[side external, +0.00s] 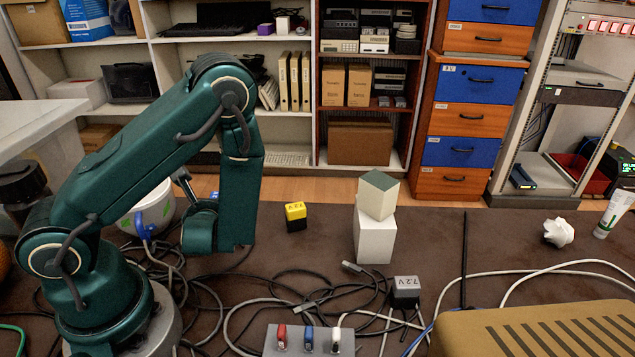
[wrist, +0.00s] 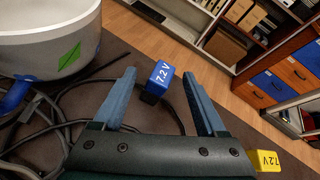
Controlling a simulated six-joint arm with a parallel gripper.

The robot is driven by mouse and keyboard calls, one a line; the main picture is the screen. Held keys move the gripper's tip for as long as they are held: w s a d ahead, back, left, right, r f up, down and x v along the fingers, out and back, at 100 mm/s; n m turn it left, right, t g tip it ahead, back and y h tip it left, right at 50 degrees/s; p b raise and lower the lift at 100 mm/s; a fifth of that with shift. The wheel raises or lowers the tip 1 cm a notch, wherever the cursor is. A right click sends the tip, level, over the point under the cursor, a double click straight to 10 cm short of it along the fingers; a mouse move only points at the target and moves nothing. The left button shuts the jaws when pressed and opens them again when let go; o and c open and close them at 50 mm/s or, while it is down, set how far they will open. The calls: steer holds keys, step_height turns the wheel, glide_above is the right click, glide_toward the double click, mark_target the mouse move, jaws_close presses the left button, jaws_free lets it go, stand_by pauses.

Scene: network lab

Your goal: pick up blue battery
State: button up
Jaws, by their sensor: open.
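The blue battery (wrist: 160,76) has a white "7.2 V" label and a dark lower part. In the wrist view it shows beyond my gripper (wrist: 158,74), in the gap between the two blue fingers. I cannot tell how far ahead of the fingertips it is. My gripper is open, with nothing held. In the side external view a small blue patch (side external: 214,195) behind my arm may be the battery, mostly hidden.
A yellow battery (side external: 295,216) stands right of my arm. A white pot (wrist: 50,30) is close on the left. Black cables (side external: 290,285) lie tangled in front. White boxes (side external: 375,240) are stacked further right. Clear table lies between the yellow battery and the boxes.

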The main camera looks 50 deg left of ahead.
steer(key=shift+x, duration=0.75)
jaws_close()
steer(key=shift+r, duration=0.1)
